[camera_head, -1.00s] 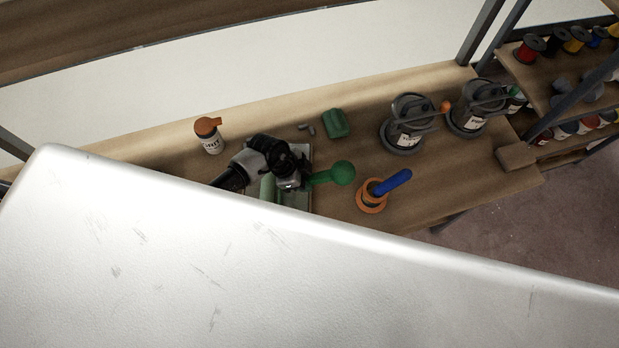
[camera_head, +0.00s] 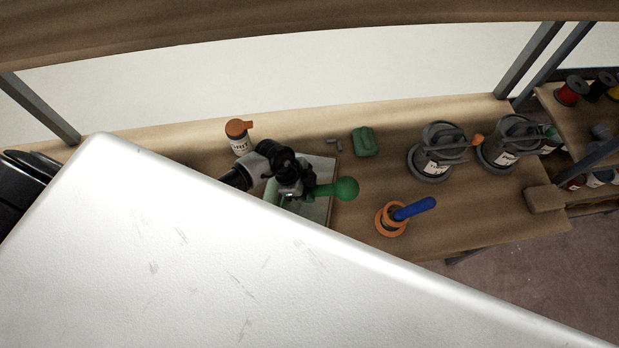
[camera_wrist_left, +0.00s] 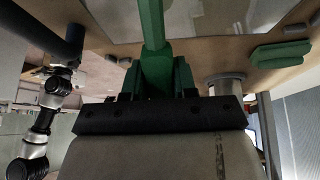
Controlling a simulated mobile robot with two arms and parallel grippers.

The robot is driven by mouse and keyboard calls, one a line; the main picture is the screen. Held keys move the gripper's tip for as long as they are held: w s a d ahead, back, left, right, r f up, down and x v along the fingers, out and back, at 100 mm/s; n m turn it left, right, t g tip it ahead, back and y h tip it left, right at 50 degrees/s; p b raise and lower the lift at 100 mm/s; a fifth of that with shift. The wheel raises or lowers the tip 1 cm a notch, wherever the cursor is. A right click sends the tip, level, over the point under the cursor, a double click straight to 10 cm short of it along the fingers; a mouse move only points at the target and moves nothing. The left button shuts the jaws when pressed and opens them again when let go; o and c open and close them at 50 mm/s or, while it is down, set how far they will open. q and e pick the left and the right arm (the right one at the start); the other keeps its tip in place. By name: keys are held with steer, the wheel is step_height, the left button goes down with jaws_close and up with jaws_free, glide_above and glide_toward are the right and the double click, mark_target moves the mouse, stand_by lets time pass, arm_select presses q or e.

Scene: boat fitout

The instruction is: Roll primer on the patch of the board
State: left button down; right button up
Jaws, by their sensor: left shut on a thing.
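My left gripper (camera_head: 290,192) is shut on the green handle of a roller, whose round green end (camera_head: 346,188) points right. The pale green roller sleeve (camera_head: 271,190) lies at the left part of the board (camera_head: 324,170), a grey-green plate on the bench. I cannot tell whether the sleeve touches the board. In the left wrist view the green handle (camera_wrist_left: 154,60) stands between the fingers, with the board (camera_wrist_left: 230,14) beyond. My arm and the white surface in front hide the board's left and near parts. My right gripper does not show.
On the bench (camera_head: 480,210) are an orange-capped bottle (camera_head: 239,138), a green block (camera_head: 364,142), an orange ring with a blue handle (camera_head: 413,208), and two grey labelled pots (camera_head: 438,155). A spool shelf (camera_head: 565,110) stands at right. A large white surface (camera_head: 200,250) fills the foreground.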

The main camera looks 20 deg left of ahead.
mark_target(318, 188)
arm_select(q)
steer(key=shift+w+a+r, duration=0.1)
steer(key=shift+w+r, duration=0.05)
steer(key=shift+r, duration=3.8)
